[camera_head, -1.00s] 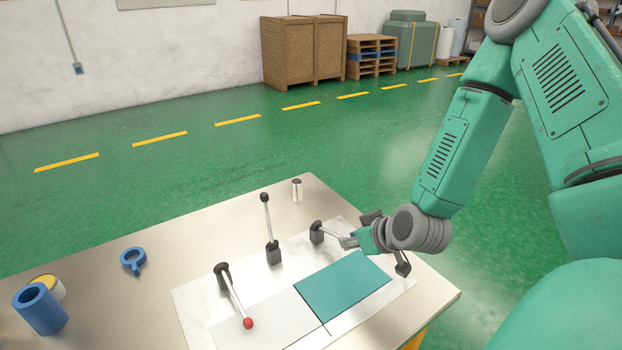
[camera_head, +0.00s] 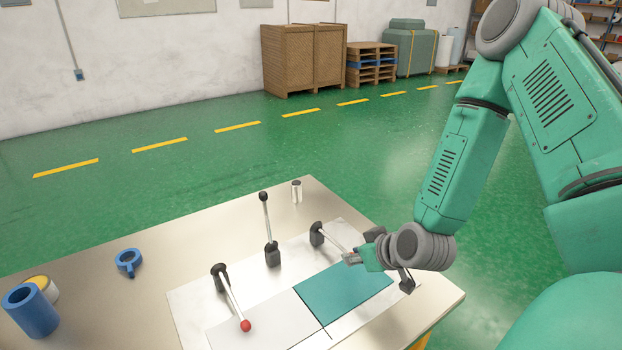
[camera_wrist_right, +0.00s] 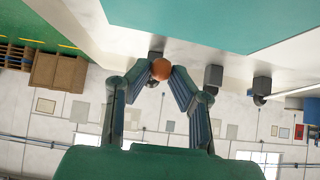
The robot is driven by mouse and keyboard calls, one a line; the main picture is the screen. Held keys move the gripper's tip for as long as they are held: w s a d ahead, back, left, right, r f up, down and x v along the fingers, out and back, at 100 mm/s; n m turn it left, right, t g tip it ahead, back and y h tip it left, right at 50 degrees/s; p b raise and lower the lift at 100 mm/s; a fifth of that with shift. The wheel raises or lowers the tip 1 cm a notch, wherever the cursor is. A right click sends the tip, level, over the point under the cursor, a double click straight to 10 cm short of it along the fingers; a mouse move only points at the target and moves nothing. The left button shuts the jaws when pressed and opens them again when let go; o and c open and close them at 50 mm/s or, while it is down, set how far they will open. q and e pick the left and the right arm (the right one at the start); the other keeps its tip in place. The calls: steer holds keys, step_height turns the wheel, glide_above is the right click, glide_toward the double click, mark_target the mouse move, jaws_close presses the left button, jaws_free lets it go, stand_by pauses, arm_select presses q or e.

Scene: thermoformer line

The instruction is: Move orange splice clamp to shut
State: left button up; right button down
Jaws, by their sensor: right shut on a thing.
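The orange splice clamp has a dark pivot block (camera_head: 317,234) and a metal lever (camera_head: 335,242) that slants down to the right, towards the teal sheet (camera_head: 345,287). Its orange ball knob (camera_wrist_right: 160,69) shows between the two fingers in the right wrist view. My right gripper (camera_head: 350,258) is shut on this knob, above the far edge of the teal sheet. The knob is hidden by the fingers in the head view. My left gripper is not in view.
A black-knobbed lever (camera_head: 265,218) stands upright to the left. A red-knobbed lever (camera_head: 233,303) leans over the white sheet (camera_head: 260,325). A metal cylinder (camera_head: 296,191), a blue ring (camera_head: 128,260) and a blue tube (camera_head: 32,312) stand on the table.

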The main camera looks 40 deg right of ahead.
steer(key=shift+s+f+b, duration=0.2)
steer(key=shift+f+b, duration=0.25)
steer(key=shift+f, duration=0.55)
steer(key=shift+f+b, duration=0.55)
steer(key=c, duration=1.3)
jaws_free()
steer(key=shift+w+d, duration=0.1)
steer(key=shift+c, duration=0.2)
steer(key=shift+s+r+p, duration=0.4)
steer(key=shift+r+p, duration=0.1)
steer(key=p+v, duration=0.5)
steer(key=shift+s+r+p, duration=0.25)
steer(key=shift+r+p, duration=0.05)
